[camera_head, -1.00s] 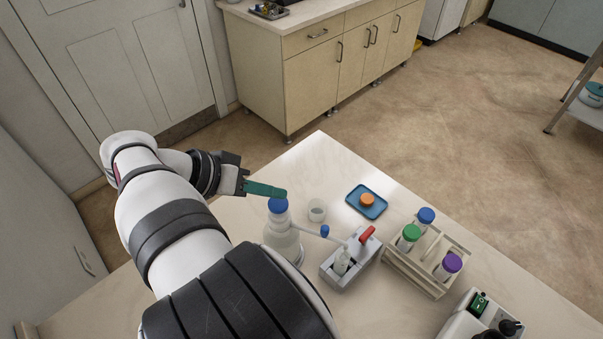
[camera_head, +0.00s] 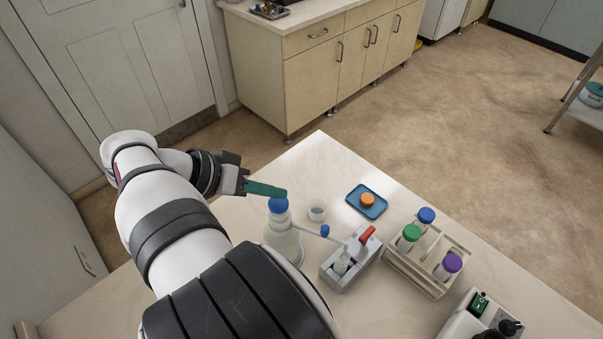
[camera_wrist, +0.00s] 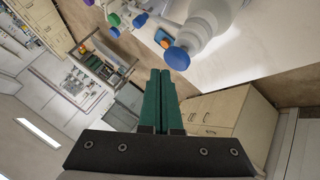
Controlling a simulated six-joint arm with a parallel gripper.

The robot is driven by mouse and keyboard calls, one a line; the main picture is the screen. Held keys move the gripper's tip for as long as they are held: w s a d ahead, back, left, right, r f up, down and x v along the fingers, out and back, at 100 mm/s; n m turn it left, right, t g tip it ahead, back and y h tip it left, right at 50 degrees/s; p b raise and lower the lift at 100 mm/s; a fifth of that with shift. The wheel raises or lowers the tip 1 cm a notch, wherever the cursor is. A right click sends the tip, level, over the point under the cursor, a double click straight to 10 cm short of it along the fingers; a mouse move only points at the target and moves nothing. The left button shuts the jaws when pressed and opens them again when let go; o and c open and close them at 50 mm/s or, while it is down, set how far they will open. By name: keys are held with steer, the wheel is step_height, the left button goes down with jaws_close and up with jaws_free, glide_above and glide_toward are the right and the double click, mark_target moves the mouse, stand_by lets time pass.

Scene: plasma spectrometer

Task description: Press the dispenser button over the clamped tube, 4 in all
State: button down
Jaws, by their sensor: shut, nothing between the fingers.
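The dispenser bottle (camera_head: 284,240) is clear with a blue button (camera_head: 278,206) on top, and its thin spout reaches right toward the clamp. The button also shows in the wrist view (camera_wrist: 177,58), just beyond the fingertips. My gripper (camera_head: 284,193) is shut and empty, its green fingers together, with the tips at the button's upper edge. It also shows in the wrist view (camera_wrist: 159,74). I cannot tell whether the tips touch the button. The clamped tube (camera_head: 342,263) stands in a grey clamp block (camera_head: 333,279) with a red lever (camera_head: 367,235), below the spout's end.
A blue tray (camera_head: 355,199) holds an orange cap (camera_head: 367,200). A small white cup (camera_head: 317,210) stands right of the bottle. A beige rack (camera_head: 429,281) holds tubes with blue, green and purple caps. A device with a green switch (camera_head: 479,302) stands at the front right.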

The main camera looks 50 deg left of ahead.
mark_target(273, 206)
steer(key=shift+f, duration=0.2)
steer(key=shift+f, duration=0.25)
steer(key=shift+f, duration=0.8)
stand_by(1.0)
steer(key=shift+r, duration=1.25)
steer(key=shift+r, duration=0.1)
steer(key=shift+r, duration=2.4)
